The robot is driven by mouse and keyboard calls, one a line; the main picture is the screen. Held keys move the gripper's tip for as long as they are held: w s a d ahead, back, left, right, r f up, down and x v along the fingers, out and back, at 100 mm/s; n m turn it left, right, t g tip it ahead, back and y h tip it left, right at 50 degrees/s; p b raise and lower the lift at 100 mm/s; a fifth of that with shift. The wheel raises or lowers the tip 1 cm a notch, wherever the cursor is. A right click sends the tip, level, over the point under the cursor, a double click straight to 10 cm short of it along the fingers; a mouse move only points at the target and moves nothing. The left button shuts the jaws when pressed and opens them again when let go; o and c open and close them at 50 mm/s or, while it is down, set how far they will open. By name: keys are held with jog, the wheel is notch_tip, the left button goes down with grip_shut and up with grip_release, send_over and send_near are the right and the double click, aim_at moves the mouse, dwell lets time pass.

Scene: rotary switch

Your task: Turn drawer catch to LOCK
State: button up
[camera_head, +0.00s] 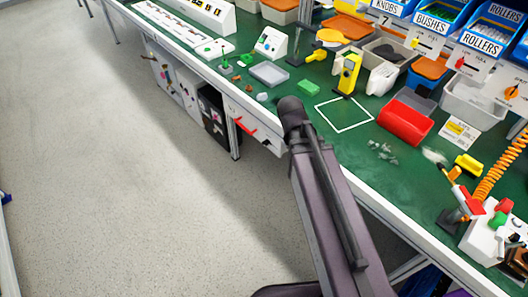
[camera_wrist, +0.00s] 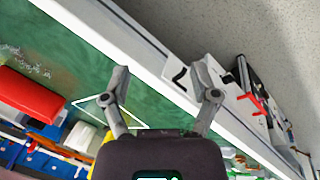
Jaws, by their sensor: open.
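A drawer front (camera_head: 256,133) is set under the bench's front edge and carries a red, handle-like part (camera_head: 244,127) and small dark marks. The red part also shows in the wrist view (camera_wrist: 252,104), right of my gripper, near a black mark (camera_wrist: 180,76) on the white front. I cannot tell which of these is the catch, and no LOCK lettering is readable. My gripper (camera_wrist: 162,82) is open and empty, its fingers spread over the bench edge and apart from the red part. The head view does not show the fingers clearly.
The green bench top (camera_head: 300,85) holds a red bin (camera_head: 405,122), a yellow device (camera_head: 348,75), a clear tray (camera_head: 269,73) and a white square outline. Labelled bins (camera_head: 440,15) line the back. Grey floor (camera_head: 110,180) in front of the bench is clear.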

jog(key=w+a+f+m+t+h+b, duration=0.2)
jog(key=w+f+h+b, duration=0.25)
jog(key=f+b, duration=0.5)
jog(key=m+t+h+b, duration=0.6)
jog(key=t+h+b, duration=0.15)
jog(key=b, duration=1.95)
send_near(264, 144)
jog(key=s+a+y, duration=0.1)
jog(key=s, duration=0.2)
jog(key=shift+w+a+f+m+t+b, duration=0.1)
jog(key=shift+a+f+m+t+b, duration=0.1)
jog(key=shift+a+t+b, duration=0.15)
jog(key=shift+a+f+m+t+b, duration=0.1)
jog(key=shift+a+m+t+b, duration=0.15)
jog(key=shift+a, duration=0.25)
jog(key=shift+w+d, duration=0.1)
jog(key=shift+d, duration=0.1)
jog(key=shift+x, duration=6.75)
jog(key=shift+d, duration=0.1)
grip_shut()
